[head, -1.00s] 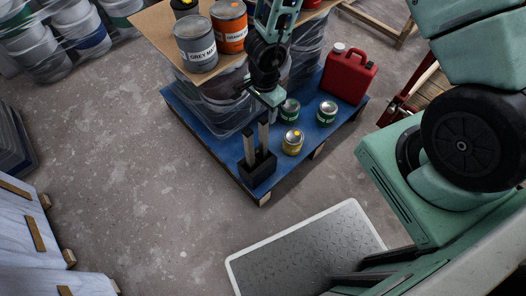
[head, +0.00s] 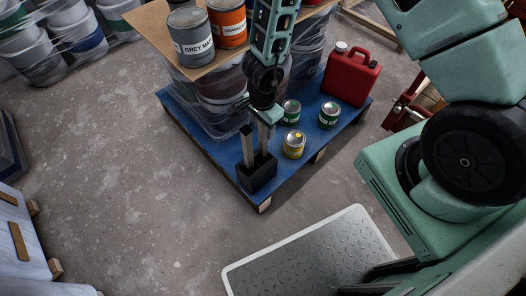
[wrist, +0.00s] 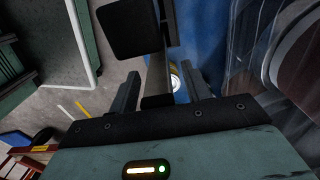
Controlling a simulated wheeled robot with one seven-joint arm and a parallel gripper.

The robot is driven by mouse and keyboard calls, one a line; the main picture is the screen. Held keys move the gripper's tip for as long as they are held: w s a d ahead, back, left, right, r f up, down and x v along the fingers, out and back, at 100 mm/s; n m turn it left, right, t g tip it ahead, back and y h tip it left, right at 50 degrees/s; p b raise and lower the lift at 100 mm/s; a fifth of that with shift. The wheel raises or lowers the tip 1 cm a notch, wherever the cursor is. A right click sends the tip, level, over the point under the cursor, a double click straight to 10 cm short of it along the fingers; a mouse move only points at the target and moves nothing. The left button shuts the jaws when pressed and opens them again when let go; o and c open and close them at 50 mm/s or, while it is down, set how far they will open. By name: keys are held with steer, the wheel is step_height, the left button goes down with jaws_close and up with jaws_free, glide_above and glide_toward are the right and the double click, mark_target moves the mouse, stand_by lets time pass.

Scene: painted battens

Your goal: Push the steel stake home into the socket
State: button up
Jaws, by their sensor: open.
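The black socket block (head: 257,174) sits on the near corner of the blue pallet in the head view. How deep the bar sits is hidden. A dark square shape (wrist: 130,28) lies beside it, perhaps the socket.
Small cans stand right of the socket on the blue pallet (head: 222,163), the nearest a yellow can (head: 293,144). A red jerrycan (head: 350,76) is behind them. Wrapped buckets and paint tins (head: 190,42) are to the left.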

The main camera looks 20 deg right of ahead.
steer(key=shift+r, duration=0.1)
jaws_close()
